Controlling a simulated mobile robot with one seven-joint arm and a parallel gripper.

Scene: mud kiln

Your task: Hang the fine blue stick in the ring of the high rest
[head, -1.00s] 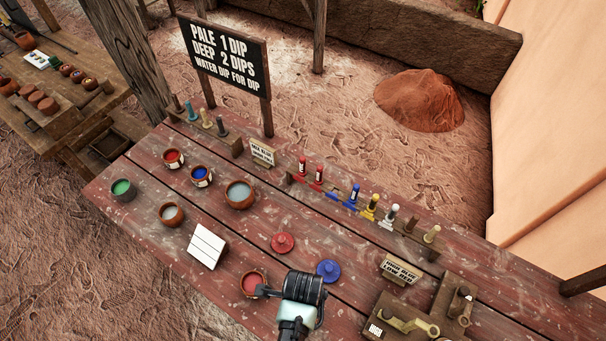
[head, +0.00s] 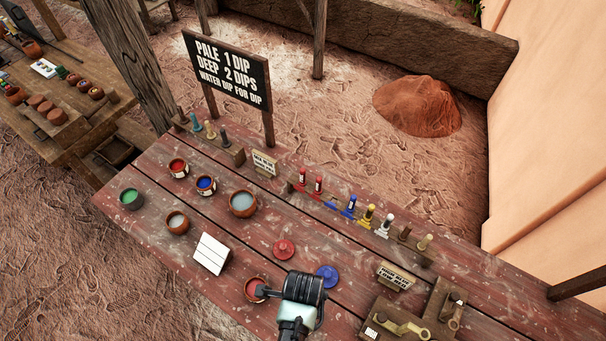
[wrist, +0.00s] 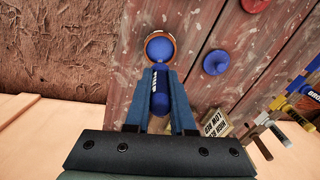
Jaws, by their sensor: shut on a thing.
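My gripper (wrist: 160,78) is shut on a blue stick (wrist: 159,103) with white lettering. In the head view, my gripper (head: 263,291) is at the near edge of the table, and the held stick cannot be made out. A round blue shape (wrist: 159,48) shows beyond the fingers, inside a brown rim; I cannot tell if it is the stick's end or the pot's content. Another blue stick (head: 350,205) stands in the rack. A wooden fixture with brass parts (head: 403,326) is at lower right; I cannot tell whether it bears the high rest's ring.
A blue lid (head: 326,276), a red lid (head: 284,249), a white card block (head: 211,253) and several pots lie around. A small sign (head: 396,276) stands before the rack. The middle planks have free room.

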